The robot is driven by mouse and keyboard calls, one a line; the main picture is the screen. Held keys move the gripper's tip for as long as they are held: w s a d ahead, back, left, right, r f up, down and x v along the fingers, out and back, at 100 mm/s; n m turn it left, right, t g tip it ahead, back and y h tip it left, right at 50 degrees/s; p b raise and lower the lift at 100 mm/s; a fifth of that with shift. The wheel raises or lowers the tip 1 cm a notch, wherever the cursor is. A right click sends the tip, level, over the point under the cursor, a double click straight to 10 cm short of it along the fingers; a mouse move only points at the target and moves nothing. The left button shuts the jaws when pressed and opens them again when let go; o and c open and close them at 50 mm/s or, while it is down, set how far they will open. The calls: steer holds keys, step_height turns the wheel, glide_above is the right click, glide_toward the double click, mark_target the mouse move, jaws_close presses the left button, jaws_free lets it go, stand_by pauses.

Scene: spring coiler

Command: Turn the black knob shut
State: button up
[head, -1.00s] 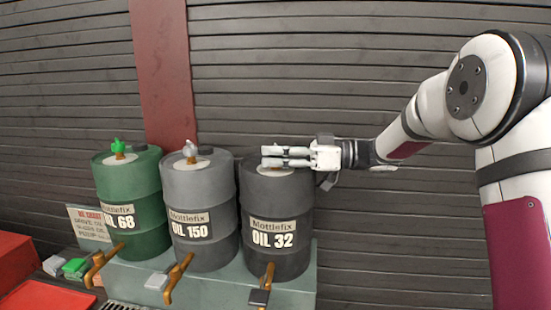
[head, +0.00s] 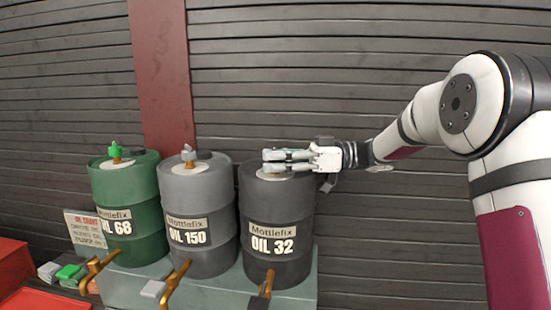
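The dark grey OIL 32 drum (head: 277,215) stands at the right end of a row of drums. My gripper (head: 267,160) reaches in from the right over its top, its two fingers lying roughly level and pointing left. A narrow gap shows between the fingers. No black knob can be seen on top of this drum; my fingers cover the spot where the other drums have their knobs. Whether the fingers touch or hold anything is hidden. A dark block (head: 258,303) shows by the brass tap (head: 267,283) at this drum's front.
The grey OIL 150 drum (head: 196,205) with a grey knob (head: 188,154) stands just left. The green OIL 68 drum (head: 128,195) with a green knob (head: 115,150) is farther left. The drums stand on a grey-green bench (head: 300,297) before a slatted wall.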

steer(key=d, duration=1.2)
steer(key=shift+w, duration=0.1)
